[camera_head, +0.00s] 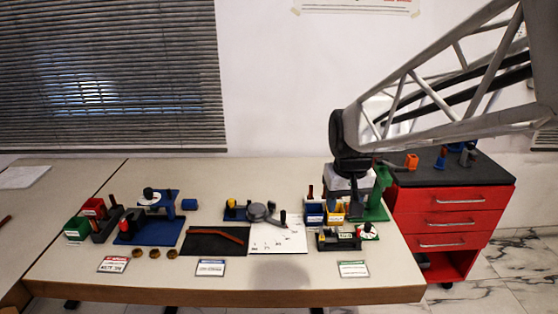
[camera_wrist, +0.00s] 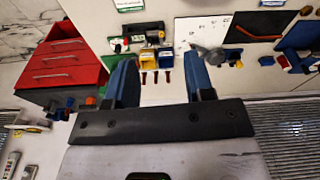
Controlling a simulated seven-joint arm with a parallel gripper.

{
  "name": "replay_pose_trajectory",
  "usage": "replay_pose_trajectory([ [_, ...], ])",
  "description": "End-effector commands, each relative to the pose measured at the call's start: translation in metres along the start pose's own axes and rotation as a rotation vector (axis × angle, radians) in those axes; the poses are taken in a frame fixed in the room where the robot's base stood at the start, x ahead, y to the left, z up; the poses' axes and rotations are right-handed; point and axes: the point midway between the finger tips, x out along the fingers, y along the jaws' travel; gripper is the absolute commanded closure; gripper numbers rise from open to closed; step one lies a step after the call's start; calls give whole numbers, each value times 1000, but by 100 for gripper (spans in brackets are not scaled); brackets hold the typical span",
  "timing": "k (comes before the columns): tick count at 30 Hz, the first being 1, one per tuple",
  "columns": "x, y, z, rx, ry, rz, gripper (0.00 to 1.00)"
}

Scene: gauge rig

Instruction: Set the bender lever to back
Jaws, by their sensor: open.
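The bender (camera_head: 258,212) is a grey round body on a blue base, near the middle of the table, with a yellow part at its left end. Its lever, a grey arm with a black knob (camera_head: 283,217), points to the right and slightly to the front over a white sheet. In the wrist view the bender's grey body (camera_wrist: 211,55) shows at upper right, beyond the fingers. My gripper (camera_wrist: 160,82) is open and empty, with two blue fingers spread apart. In the head view its dark end hangs over the right part of the table, right of the bender; its fingertips are hard to make out.
Blue and yellow bins (camera_head: 333,211) and a green stand (camera_head: 377,195) are near my gripper. A black mat (camera_head: 205,241) with a brown rod lies left of the white sheet (camera_head: 275,238). A blue-based fixture (camera_head: 150,230) stands further left. A red drawer cabinet (camera_head: 455,215) is at right.

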Motion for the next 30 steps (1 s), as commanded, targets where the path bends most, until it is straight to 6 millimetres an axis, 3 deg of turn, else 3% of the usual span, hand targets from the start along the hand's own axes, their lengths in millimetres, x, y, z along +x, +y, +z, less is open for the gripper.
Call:
replay_pose_trajectory([
  [17, 65, -25, -115, -70, -52, -9, 51],
  [30, 134, -50, -192, -123, -90, -16, 51],
])
